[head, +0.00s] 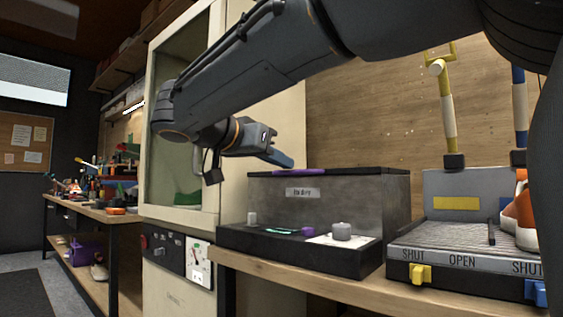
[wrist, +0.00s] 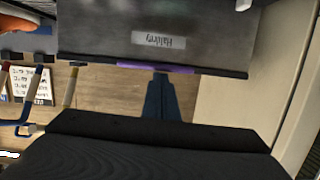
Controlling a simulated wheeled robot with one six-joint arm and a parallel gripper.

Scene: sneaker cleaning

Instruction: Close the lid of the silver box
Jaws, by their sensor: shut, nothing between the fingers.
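The silver box (head: 350,200), grey metal with a small label, stands on the wooden bench. Its thin black lid (head: 350,171), with a purple strip (head: 258,172) on the front edge, lies flat along the top, with no gap that I can see. In the wrist view the box (wrist: 100,35) appears upside down, with the purple strip (wrist: 150,68) on its dark edge. My gripper (head: 284,160) is shut and empty, just above the lid. In the wrist view its blue fingertips (wrist: 161,76) point at the purple strip; I cannot tell whether they touch it.
A black base with knobs (head: 341,231) fronts the box. To the right stands a tray labelled SHUT and OPEN (head: 463,262), with upright posts (head: 448,115) and an orange-and-white shoe (head: 522,218). A tall cream cabinet (head: 185,110) is at left, a wooden wall behind.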

